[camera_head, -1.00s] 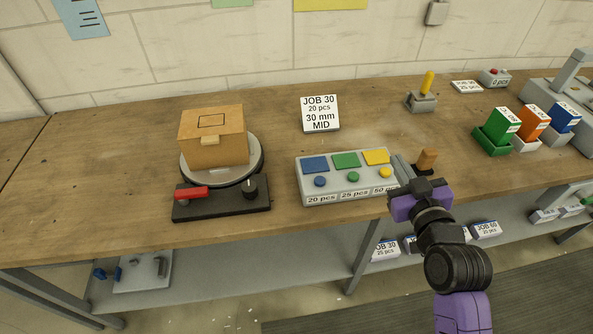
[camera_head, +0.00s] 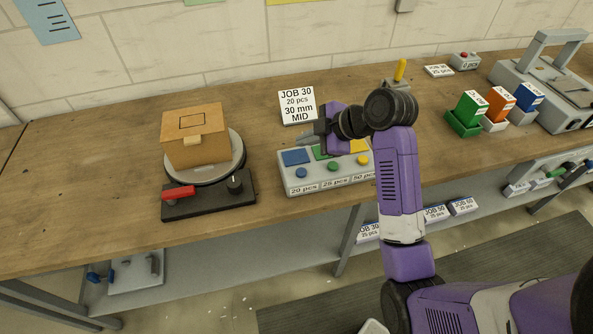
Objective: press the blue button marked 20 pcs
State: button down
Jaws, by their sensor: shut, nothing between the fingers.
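The grey button box (camera_head: 290,185) sits near the front edge of the bench. Its blue round button (camera_head: 302,172) is at the left, above the label "20 pcs" (camera_head: 304,188). A green button (camera_head: 333,167) and a yellow button (camera_head: 362,160) sit to its right. Square blue, green and yellow patches lie behind the buttons; the green and yellow ones are partly covered by my arm. My gripper (camera_head: 316,136) is shut and empty, above the back of the box, behind and a little right of the blue button. Its fingertips show only small and dark.
The job card (camera_head: 297,106) stands just behind my gripper. Green, orange and blue packs stand at right. Bench between scale and button box is clear.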

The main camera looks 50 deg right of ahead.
aim_at(305, 173)
jog(key=shift+d+f, duration=0.1)
dwell(0.3)
notch_tip(305, 173, down, 9)
jog(key=b, duration=0.7)
dwell(1.9)
jog(key=shift+f+b, duration=0.2)
jog(key=shift+b, duration=0.1)
jog(key=shift+f+b, duration=0.3)
jog(key=shift+f, duration=0.25)
dwell(0.9)
jog(key=shift+r, duration=0.1)
jog(key=shift+r+p, duration=0.85)
